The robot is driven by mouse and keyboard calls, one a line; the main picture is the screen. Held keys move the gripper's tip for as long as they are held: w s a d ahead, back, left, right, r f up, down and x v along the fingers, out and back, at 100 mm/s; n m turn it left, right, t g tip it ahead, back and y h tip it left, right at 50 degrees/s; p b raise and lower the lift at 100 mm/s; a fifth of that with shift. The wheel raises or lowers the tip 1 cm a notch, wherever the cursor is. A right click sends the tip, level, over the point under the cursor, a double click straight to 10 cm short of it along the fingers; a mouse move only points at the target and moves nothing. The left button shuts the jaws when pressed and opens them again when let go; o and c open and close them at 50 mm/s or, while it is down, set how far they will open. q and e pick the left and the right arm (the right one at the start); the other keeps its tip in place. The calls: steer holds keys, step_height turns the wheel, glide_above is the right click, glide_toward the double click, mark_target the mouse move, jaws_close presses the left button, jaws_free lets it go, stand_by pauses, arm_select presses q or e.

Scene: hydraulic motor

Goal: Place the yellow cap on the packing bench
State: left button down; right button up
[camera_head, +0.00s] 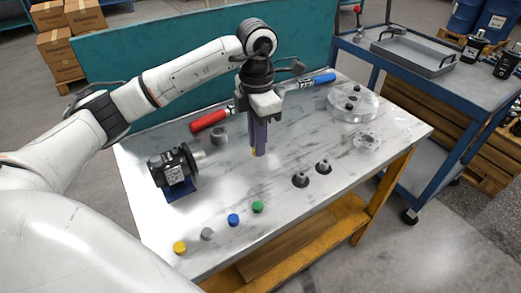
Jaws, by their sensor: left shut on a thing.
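My left gripper (257,150) points straight down over the middle of the packing bench (300,215), its purple-grey fingers shut on a small yellow cap (257,153). Only a sliver of that cap shows between the fingertips. It is close to the bench top; I cannot tell whether it touches. Another yellow cap (180,247) stands at the bench's front left edge, in a row with a grey cap (207,234), a blue cap (233,220) and a green cap (257,207). My right gripper is not in view.
A black motor (175,170) stands at the left of the bench. Red-handled (209,120) and blue-handled (318,80) tools lie behind the gripper. Two dark fittings (300,180) and (323,167), a clear disc (352,104) and a metal flange (368,142) are to the right.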

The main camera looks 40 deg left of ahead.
arm_select(q)
steer(key=shift+f, duration=2.05)
steer(key=shift+f, duration=0.1)
steer(key=c, duration=1.7)
jaws_free()
steer(key=shift+o, duration=0.2)
step_height(320, 180, up, 12)
